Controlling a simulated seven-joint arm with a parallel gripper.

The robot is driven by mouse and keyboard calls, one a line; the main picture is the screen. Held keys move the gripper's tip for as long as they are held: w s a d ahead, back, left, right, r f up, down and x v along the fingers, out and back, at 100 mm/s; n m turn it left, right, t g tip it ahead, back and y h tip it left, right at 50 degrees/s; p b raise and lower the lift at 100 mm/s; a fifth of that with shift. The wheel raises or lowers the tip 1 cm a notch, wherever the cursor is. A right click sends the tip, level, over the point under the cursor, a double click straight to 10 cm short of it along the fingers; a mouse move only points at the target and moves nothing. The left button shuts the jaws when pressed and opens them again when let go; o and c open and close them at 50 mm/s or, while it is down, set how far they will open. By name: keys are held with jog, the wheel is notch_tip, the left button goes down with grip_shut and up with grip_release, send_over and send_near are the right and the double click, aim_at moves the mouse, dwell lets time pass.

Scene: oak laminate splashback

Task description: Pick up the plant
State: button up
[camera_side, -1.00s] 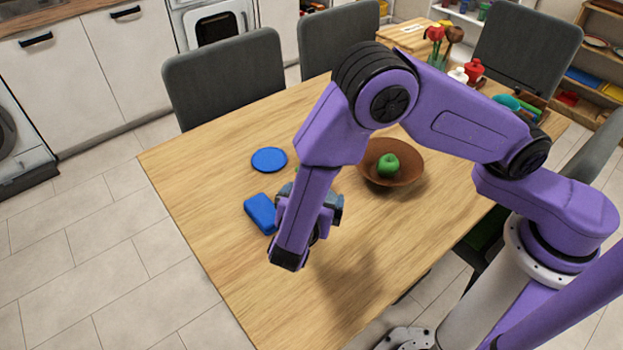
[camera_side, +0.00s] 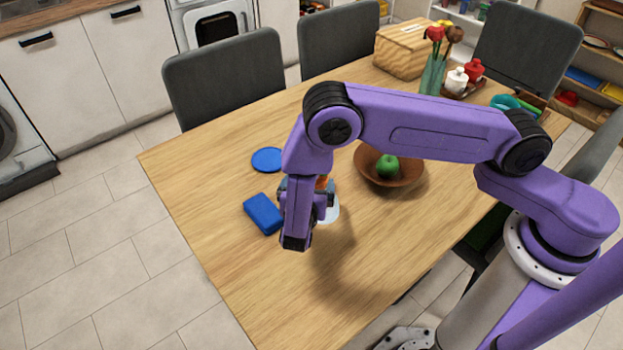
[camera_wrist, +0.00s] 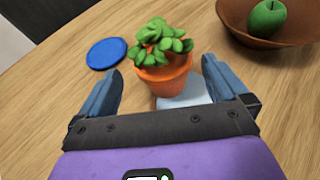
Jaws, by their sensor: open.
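The plant is a green succulent in an orange pot (camera_wrist: 163,73). In the wrist view it stands upright at the centre, just beyond and between my fingertips, on or beside a pale plate (camera_wrist: 186,91). My gripper (camera_wrist: 160,88) is open, with one blue-grey finger to the left of the pot and one to the right, and nothing held. In the side view my gripper (camera_side: 310,195) points down over the table and mostly hides the plant. A bit of orange pot (camera_side: 322,183) shows behind it, and the pale plate (camera_side: 331,212) shows beside it.
A brown bowl (camera_side: 408,178) with a green apple (camera_side: 387,167) stands right of the plant. A blue disc (camera_side: 268,159) and a blue block (camera_side: 263,214) lie to the left. A vase of flowers (camera_side: 433,72) and a wooden box (camera_side: 401,50) stand at the back. The front of the table is clear.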

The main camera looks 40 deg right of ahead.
jog(key=shift+x, duration=3.15)
jog(key=shift+s, duration=0.1)
jog(key=c, duration=1.1)
